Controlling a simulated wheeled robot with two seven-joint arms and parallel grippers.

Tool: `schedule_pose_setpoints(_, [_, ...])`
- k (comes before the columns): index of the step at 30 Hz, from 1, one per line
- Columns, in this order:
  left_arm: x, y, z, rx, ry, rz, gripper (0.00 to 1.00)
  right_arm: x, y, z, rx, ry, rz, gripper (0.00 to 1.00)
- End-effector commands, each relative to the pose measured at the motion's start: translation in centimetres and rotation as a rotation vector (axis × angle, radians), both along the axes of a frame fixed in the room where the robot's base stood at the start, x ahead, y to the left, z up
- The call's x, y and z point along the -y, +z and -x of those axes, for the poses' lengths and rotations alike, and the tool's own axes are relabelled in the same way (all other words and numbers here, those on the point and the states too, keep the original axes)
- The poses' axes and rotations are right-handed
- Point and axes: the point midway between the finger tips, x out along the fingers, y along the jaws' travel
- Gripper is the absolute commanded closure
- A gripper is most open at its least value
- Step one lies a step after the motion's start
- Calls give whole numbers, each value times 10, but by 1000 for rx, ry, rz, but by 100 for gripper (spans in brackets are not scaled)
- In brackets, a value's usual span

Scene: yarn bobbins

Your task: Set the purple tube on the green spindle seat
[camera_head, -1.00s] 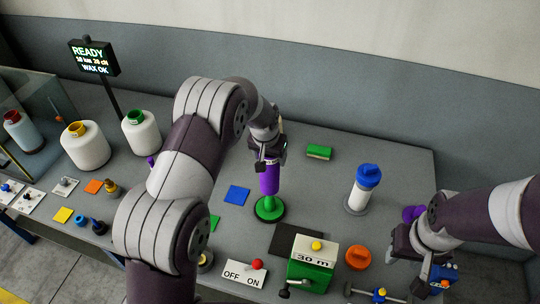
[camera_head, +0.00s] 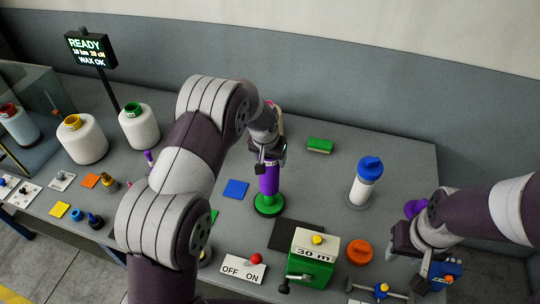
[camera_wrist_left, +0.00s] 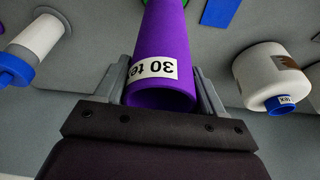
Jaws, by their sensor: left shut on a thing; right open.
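The purple tube (camera_head: 269,181) stands about upright over the green spindle seat (camera_head: 269,210), and its lower end is close above or on the seat; I cannot tell whether it touches. My left gripper (camera_head: 268,160) is shut on the upper part of the tube. The left wrist view shows the tube (camera_wrist_left: 162,40) between both fingers, with a white "30 tex" label near the end by the gripper. A sliver of green shows past its far end. My right gripper (camera_head: 434,272) is open at the lower right, away from the tube.
A blue square (camera_head: 236,189) lies left of the seat. A dark mat (camera_head: 285,230) and a green "30 m" box (camera_head: 312,262) stand in front. A blue-topped white bobbin (camera_head: 366,180) is to the right. A green block (camera_head: 319,145) lies behind.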

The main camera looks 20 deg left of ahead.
Motion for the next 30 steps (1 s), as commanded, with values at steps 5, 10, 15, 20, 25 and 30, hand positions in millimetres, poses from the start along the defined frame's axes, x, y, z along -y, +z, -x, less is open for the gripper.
schedule_pose_setpoints(5, [0,-16,0,-1,0,0,77,0,-12,0,0,0,0,57])
schedule_pose_setpoints(10, [0,-32,0,-2,0,0,77,0,-24,0,0,0,0,57])
schedule_pose_setpoints(15, [0,-49,0,-1,0,0,77,0,-36,0,0,0,0,57])
schedule_pose_setpoints(20, [0,-63,0,0,0,0,77,0,-46,0,0,0,0,57])
schedule_pose_setpoints(25, [0,-72,0,0,0,0,77,0,-52,0,0,0,0,57])
schedule_pose_setpoints(30, [0,-72,0,0,0,0,77,0,-51,0,0,0,0,57])
